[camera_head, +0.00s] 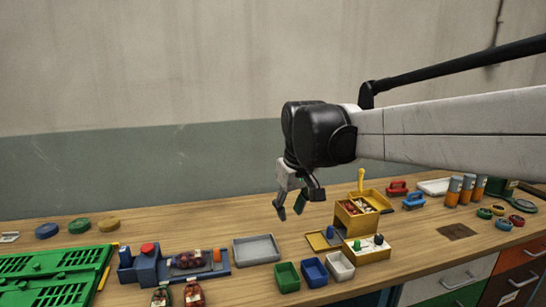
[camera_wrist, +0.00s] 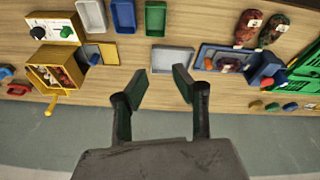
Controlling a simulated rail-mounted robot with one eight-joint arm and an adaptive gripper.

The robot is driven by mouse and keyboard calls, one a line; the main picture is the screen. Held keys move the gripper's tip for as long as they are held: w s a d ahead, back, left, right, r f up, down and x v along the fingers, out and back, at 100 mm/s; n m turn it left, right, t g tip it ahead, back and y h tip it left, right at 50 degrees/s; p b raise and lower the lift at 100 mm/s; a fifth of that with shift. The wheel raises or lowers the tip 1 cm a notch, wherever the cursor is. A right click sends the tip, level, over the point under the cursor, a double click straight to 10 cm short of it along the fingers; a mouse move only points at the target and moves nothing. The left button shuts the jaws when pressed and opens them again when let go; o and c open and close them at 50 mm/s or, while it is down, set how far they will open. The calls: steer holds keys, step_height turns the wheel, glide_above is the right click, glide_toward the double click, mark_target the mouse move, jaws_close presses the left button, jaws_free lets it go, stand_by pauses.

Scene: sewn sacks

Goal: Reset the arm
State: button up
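My gripper (camera_head: 291,208) hangs above the wooden workbench, fingers pointing down, left of the yellow box in the head view. In the wrist view my gripper (camera_wrist: 161,80) shows its two dark green finger pads apart with nothing between them. The grey tray (camera_head: 256,250) lies on the bench below and to the left of the fingers. It also shows in the wrist view just beyond the fingertips (camera_wrist: 172,60). My arm reaches in from the right, held above the bench.
The yellow box (camera_head: 355,222) stands right of my gripper. Green (camera_head: 287,277), blue (camera_head: 314,272) and white (camera_head: 341,266) bins stand in front. A blue device (camera_head: 145,265) with sacks (camera_head: 194,293) nearby and a green crate (camera_head: 50,275) are at left. Air around the gripper is clear.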

steer(key=s+d+f+m+t, duration=0.2)
steer(key=s+d, duration=0.6)
steer(key=s, duration=0.4)
steer(key=s+d+f+m+t, duration=0.2)
steer(key=s+d+f, duration=0.4)
steer(key=s, duration=0.5)
steer(key=shift+s+d+m+h, duration=0.4)
steer(key=shift+d+m, duration=0.5)
